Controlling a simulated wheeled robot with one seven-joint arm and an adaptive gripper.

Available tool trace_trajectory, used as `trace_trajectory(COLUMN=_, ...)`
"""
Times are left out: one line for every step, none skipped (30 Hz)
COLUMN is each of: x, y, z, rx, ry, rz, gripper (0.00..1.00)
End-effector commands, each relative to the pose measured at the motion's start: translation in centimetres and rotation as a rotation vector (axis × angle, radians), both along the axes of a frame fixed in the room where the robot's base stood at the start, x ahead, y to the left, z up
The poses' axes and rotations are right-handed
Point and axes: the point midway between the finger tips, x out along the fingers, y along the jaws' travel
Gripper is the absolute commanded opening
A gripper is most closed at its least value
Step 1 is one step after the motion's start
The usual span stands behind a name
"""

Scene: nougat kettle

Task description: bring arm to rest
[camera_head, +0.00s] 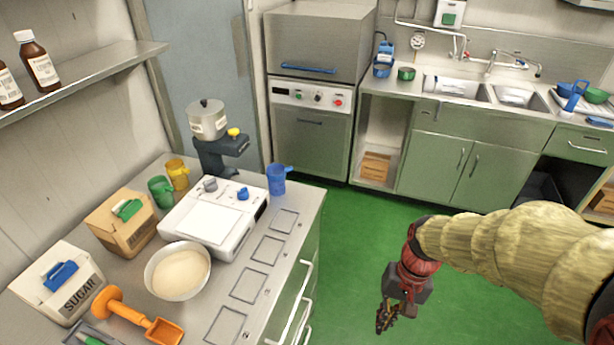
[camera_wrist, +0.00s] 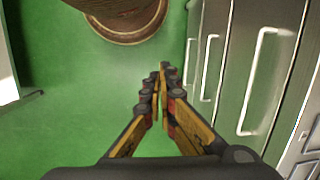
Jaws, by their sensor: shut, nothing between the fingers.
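My gripper (camera_head: 386,316) hangs low over the green floor in the head view, to the right of the work counter (camera_head: 312,215). My arm comes in from the right edge in a pale yellow sleeve. In the wrist view my gripper (camera_wrist: 162,75) points at the floor, with its fingers together and nothing between them. It is apart from the counter's drawer fronts (camera_wrist: 235,60).
The counter holds a white scale (camera_head: 222,207), a bowl of pale powder (camera_head: 178,270), a sugar box (camera_head: 58,280) and several cups. Drawer handles (camera_head: 303,300) stick out toward my gripper. Green cabinets (camera_head: 455,165) stand at the back. Green floor (camera_head: 360,215) lies clear between.

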Motion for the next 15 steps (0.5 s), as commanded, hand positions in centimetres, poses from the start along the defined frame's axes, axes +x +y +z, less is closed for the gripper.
trace_trajectory(x=-0.4, y=-0.4, z=1.7, rx=-0.026, ry=-0.047, rz=0.029, gripper=0.00)
trace_trajectory(x=-0.7, y=-0.6, z=2.5, rx=-0.041, ry=-0.071, rz=0.045, gripper=0.00)
trace_trajectory(x=-1.1, y=-0.9, z=3.6, rx=-0.061, ry=-0.105, rz=0.067, gripper=0.00)
trace_trajectory(x=-1.4, y=-1.1, z=4.4, rx=-0.077, ry=-0.129, rz=0.083, gripper=0.00)
trace_trajectory(x=-1.6, y=-1.3, z=5.3, rx=-0.091, ry=-0.156, rz=0.097, gripper=0.00)
trace_trajectory(x=-2.0, y=-1.6, z=6.3, rx=-0.111, ry=-0.190, rz=0.114, gripper=0.00)
trace_trajectory(x=-2.2, y=-1.8, z=7.1, rx=-0.125, ry=-0.217, rz=0.127, gripper=0.00)
trace_trajectory(x=-2.5, y=-1.9, z=7.9, rx=-0.138, ry=-0.243, rz=0.138, gripper=0.00)
trace_trajectory(x=-2.8, y=-2.1, z=8.9, rx=-0.155, ry=-0.280, rz=0.151, gripper=0.00)
trace_trajectory(x=-3.1, y=-2.2, z=9.7, rx=-0.167, ry=-0.308, rz=0.160, gripper=0.00)
trace_trajectory(x=-3.4, y=-2.2, z=10.5, rx=-0.177, ry=-0.337, rz=0.168, gripper=0.00)
trace_trajectory(x=-3.7, y=-2.3, z=11.6, rx=-0.190, ry=-0.376, rz=0.176, gripper=0.00)
trace_trajectory(x=-3.9, y=-2.3, z=12.3, rx=-0.197, ry=-0.404, rz=0.181, gripper=0.00)
trace_trajectory(x=-4.1, y=-2.2, z=13.1, rx=-0.203, ry=-0.433, rz=0.184, gripper=0.00)
trace_trajectory(x=-4.3, y=-2.1, z=14.1, rx=-0.206, ry=-0.471, rz=0.185, gripper=0.00)
